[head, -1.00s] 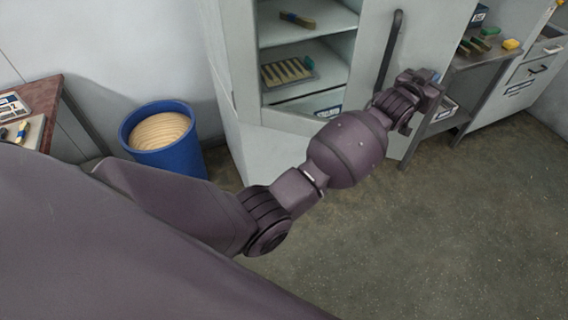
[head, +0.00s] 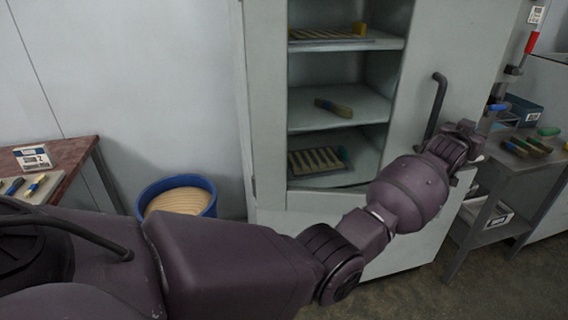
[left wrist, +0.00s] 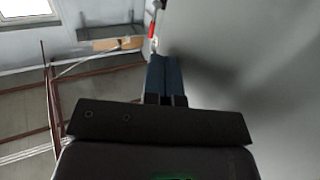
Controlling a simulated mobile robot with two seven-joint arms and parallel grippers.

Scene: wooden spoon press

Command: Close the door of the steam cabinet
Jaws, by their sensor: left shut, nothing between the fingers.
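The steam cabinet (head: 262,110) is pale grey and stands open in the head view, with shelves showing inside. Its door (head: 460,60) stands ajar on the right side of the opening and carries a dark bar handle (head: 437,105). My left gripper (head: 474,138) is at the door's outer edge, just right of and below the handle's lower end. In the left wrist view its fingers (left wrist: 163,78) are together and empty, beside a broad grey surface on the right that looks like the door. I cannot tell whether they touch it. My right gripper is not in view.
Shelves hold wooden racks (head: 316,160) and a brush-like piece (head: 334,107). A blue bin (head: 211,200) stands left of the cabinet, near a red-topped table (head: 68,152). A grey workbench (head: 550,150) with small blocks stands close on the right.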

